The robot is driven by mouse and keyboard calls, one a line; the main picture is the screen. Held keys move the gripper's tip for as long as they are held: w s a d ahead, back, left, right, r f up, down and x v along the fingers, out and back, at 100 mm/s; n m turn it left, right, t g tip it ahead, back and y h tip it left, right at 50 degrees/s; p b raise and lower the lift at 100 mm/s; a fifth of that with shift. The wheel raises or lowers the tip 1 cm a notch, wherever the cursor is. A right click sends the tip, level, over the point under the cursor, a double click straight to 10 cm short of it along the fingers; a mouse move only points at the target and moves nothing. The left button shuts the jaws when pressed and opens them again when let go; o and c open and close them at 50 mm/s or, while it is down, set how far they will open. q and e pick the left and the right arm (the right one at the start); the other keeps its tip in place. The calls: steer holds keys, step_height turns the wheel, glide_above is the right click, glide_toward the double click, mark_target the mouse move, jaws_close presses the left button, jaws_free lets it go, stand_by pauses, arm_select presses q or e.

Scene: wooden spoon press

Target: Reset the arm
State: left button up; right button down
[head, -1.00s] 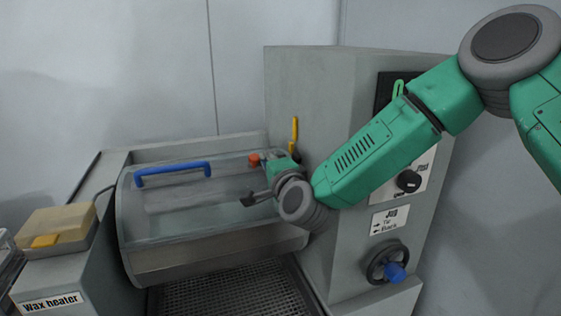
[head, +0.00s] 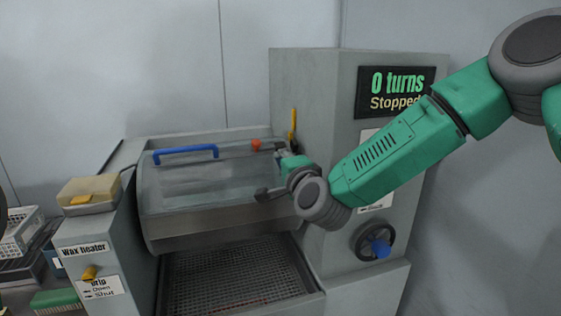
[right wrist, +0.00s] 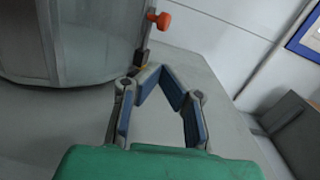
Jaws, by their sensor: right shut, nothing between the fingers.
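My right gripper (head: 268,184) is in front of the grey machine's upright housing, near the right end of the clear curved cover (head: 205,180). In the right wrist view its fingertips (right wrist: 160,74) meet, with nothing between them. An orange knob (head: 256,145) sits just above the gripper at the cover's right end; it also shows in the wrist view (right wrist: 160,20), beyond the fingers. Whether the fingers touch the cover is hard to tell. The cover has a blue handle (head: 186,153) and is down. My left gripper is not in view.
A display (head: 396,92) reads "0 turns Stopped". A wheel with a blue knob (head: 380,247) is below my right arm. A yellow lever (head: 293,124) stands behind the gripper. The wax heater (head: 88,195) and a white basket (head: 22,232) are at left. A mesh tray (head: 230,280) lies below the cover.

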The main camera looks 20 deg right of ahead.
steer(key=s+f+n+g+b, duration=0.1)
steer(key=s+f+n+g, duration=0.3)
steer(key=f, duration=0.6)
steer(key=s+f+n+g+y+b, duration=0.1)
steer(key=s+f+n+b, duration=0.1)
steer(key=s+f, duration=0.6)
steer(key=s+f+n+g+b, duration=0.1)
steer(key=s+f+n+g, duration=0.25)
steer(key=f, duration=0.95)
arm_select(q)
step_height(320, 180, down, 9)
steer(key=b, duration=0.4)
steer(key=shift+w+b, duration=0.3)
steer(key=shift+b, duration=0.1)
arm_select(e)
steer(key=s+d+f+n+g+h, duration=0.1)
steer(key=s+f, duration=0.4)
steer(key=s, duration=0.5)
steer(key=s+d+f+n+g, duration=0.3)
steer(key=s+d+f+g, duration=0.1)
steer(key=s, duration=0.6)
steer(key=s+d+f+n+g+h, duration=0.1)
steer(key=s+d+f+n+g, duration=0.2)
steer(key=s+d+f, duration=0.3)
steer(key=s+f, duration=0.1)
steer(key=s, duration=0.3)
steer(key=shift+s+d+g+h, duration=0.15)
steer(key=shift+g+h, duration=0.15)
steer(key=shift+g, duration=0.05)
steer(key=shift+f, duration=0.15)
